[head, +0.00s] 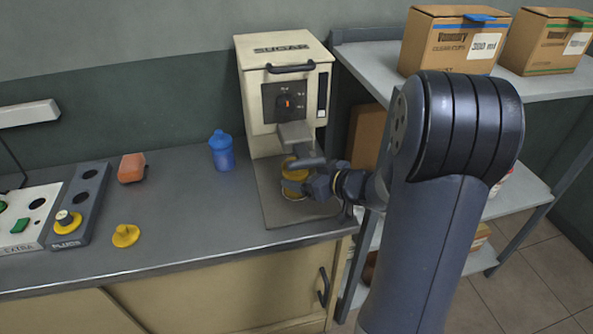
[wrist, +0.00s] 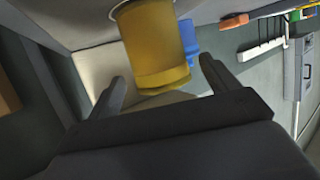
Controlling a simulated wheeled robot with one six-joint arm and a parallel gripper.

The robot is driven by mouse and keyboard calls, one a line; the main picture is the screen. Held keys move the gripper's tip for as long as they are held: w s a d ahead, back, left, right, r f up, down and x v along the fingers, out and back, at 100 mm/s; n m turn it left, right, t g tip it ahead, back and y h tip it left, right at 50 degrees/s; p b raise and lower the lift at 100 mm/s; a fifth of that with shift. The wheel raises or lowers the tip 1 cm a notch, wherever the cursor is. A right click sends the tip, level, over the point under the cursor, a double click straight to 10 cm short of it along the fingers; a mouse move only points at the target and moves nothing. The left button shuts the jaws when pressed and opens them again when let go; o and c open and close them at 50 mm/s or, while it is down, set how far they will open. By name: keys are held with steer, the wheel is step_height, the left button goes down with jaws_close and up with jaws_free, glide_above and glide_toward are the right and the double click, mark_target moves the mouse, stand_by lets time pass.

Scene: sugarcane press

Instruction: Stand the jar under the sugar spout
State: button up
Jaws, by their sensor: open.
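The yellow jar (head: 293,188) stands on the base plate of the sugar dispenser (head: 285,70), below its grey spout (head: 296,133). My gripper (head: 305,175) is at the jar and partly hides it in the head view. In the wrist view the jar (wrist: 157,45) lies ahead, between the lines of the two spread fingers. My gripper (wrist: 163,83) is open there, with a gap visible on each side of the jar. The exact contact of the jar with the plate is partly hidden.
A blue lidded cup (head: 221,150) stands left of the dispenser. A red-orange block (head: 132,168), a yellow knob-like piece (head: 125,236) and control panels (head: 80,205) are further left. Shelves with cardboard boxes (head: 455,40) are on the right. The counter front is mostly clear.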

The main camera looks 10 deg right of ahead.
steer(key=p+v, duration=0.1)
steer(key=v, duration=0.7)
steer(key=shift+s+d, duration=0.15)
steer(key=shift+s, duration=0.2)
steer(key=shift+r, duration=0.1)
steer(key=shift+c, duration=0.4)
stand_by(1.0)
